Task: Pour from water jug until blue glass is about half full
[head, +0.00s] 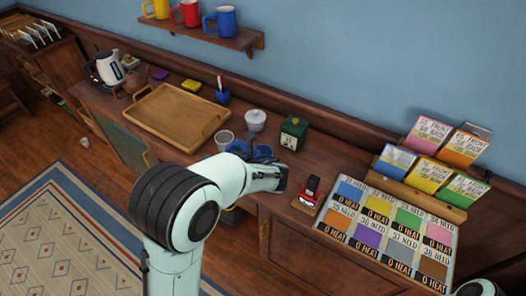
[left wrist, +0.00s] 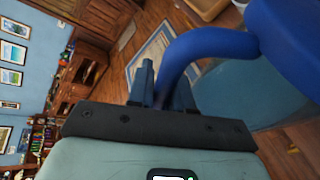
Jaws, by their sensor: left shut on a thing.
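My left gripper (left wrist: 165,90) is shut on the curved blue handle of the water jug (left wrist: 195,45). In the left wrist view the jug has a solid blue upper part and a see-through bluish body. In the head view my left gripper (head: 262,158) is at the counter's front, mostly hidden behind my arm. Blue parts (head: 238,147) show just beyond the arm; I cannot tell there which belong to the jug and which to the blue glass. The water level is not visible. My right gripper is out of view.
A wooden tray (head: 142,117) lies on the counter to the left. A greyish cup (head: 224,139), a white lidded pot (head: 256,119) and a green box (head: 293,133) stand near the gripper. A red stapler-like object (head: 309,190) and a colored card board (head: 394,222) are to the right.

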